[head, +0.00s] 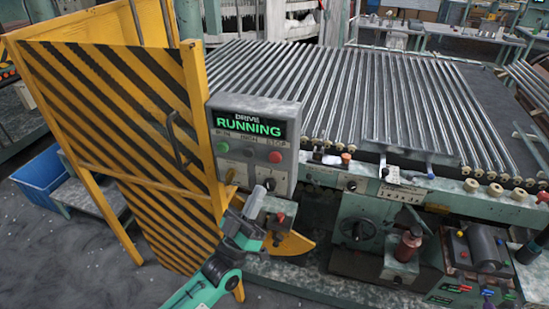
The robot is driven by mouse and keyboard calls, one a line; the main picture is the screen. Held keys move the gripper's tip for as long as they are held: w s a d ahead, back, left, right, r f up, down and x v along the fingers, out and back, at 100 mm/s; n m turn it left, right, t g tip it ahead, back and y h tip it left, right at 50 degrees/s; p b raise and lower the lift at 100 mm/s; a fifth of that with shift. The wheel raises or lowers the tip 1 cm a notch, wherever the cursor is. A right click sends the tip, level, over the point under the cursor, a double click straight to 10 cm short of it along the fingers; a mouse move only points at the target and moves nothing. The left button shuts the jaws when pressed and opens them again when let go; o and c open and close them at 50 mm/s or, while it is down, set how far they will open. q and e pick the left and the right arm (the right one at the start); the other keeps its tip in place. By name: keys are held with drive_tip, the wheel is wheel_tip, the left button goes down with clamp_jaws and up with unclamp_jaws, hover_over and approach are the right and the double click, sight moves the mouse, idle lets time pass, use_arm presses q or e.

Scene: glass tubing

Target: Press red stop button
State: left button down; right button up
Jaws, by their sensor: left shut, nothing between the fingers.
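The red stop button (275,157) is on the right side of a grey control box (251,181), under a display (248,125) with green text reading DRIVE RUNNING. A green button (222,148) sits to its left. My left gripper (257,197) is shut and empty, in front of the box's lower part. In the picture it is below and slightly left of the red button, apart from it. A dark grey part at the right edge may belong to my right gripper, but its fingers cannot be made out.
A yellow and black striped guard door (125,130) with a handle stands open left of the box. A roller bed of glass tubes (370,95) lies behind and to the right. A red-brown bottle (407,246) stands on the machine's front. A blue bin (42,186) is far left.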

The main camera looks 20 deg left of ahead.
sight(277, 156)
use_arm(q)
drive_tip(key=w+b, duration=0.2)
drive_tip(key=w, duration=0.6)
drive_tip(key=shift+w+d+b, duration=0.15)
drive_tip(key=shift+w+b, duration=0.15)
drive_tip(key=shift+w, duration=0.1)
idle(1.7)
drive_tip(key=shift+w, duration=0.4)
drive_tip(key=shift+w+b, duration=0.45)
drive_tip(key=shift+w, duration=0.05)
idle(0.6)
drive_tip(key=shift+s, duration=0.2)
drive_tip(key=shift+s+p, duration=0.3)
drive_tip(key=shift+s, duration=0.45)
